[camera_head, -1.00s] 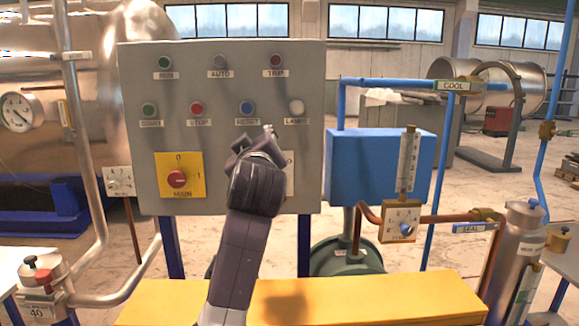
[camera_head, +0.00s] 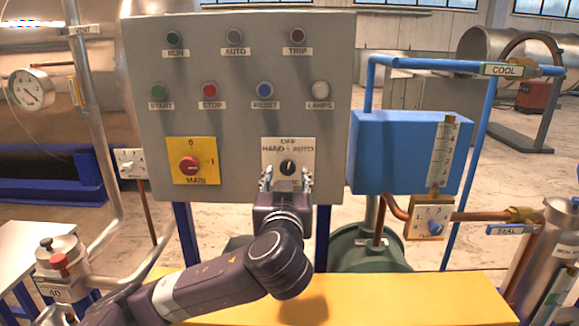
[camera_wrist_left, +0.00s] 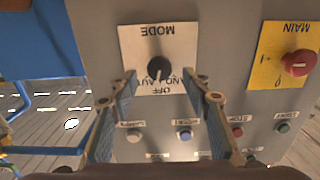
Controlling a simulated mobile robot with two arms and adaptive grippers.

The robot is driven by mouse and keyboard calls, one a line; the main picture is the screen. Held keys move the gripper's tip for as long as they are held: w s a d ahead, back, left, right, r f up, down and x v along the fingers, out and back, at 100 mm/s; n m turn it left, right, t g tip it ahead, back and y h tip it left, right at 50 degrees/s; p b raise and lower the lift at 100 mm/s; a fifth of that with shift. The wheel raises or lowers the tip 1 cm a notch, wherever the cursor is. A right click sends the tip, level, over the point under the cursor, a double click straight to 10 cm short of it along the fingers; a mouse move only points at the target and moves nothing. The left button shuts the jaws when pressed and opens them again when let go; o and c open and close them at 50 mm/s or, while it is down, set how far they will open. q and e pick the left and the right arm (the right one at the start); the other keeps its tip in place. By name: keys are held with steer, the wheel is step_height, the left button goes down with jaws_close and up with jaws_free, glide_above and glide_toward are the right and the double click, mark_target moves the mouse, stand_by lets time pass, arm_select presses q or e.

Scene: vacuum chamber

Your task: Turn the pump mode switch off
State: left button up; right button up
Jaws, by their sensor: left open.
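The pump mode switch (camera_head: 288,167) is a black rotary knob on a white plate marked OFF, HAND and AUTO, low on the grey control panel (camera_head: 225,125). It also shows in the left wrist view (camera_wrist_left: 158,68), upside down, with MODE at the top and OFF at the bottom. My left gripper (camera_head: 286,180) is open just below and in front of the knob, its fingers spread to either side. In the left wrist view the left gripper's fingers (camera_wrist_left: 163,88) flank the plate's lower part, and I see no contact with the knob. My right gripper is not in view.
The red MAIN switch (camera_head: 190,165) sits on a yellow plate to the left. Buttons such as STOP (camera_head: 210,90) and RESET (camera_head: 265,90) are above. A blue box (camera_head: 400,150) with pipes stands right of the panel. A yellow surface (camera_head: 380,298) lies below.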

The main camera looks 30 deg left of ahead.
mark_target(288, 166)
arm_select(q)
steer(key=shift+x, duration=1.4)
steer(key=c, duration=1.1)
steer(key=shift+d+f, duration=0.1)
steer(key=shift+d, duration=0.05)
steer(key=shift+c, duration=0.2)
steer(key=shift+n+b, duration=0.5)
steer(key=shift+b, duration=0.55)
steer(key=shift+n+b, duration=0.4)
steer(key=shift+b, duration=0.3)
steer(key=shift+n, duration=0.6)
steer(key=shift+a+r, duration=0.2)
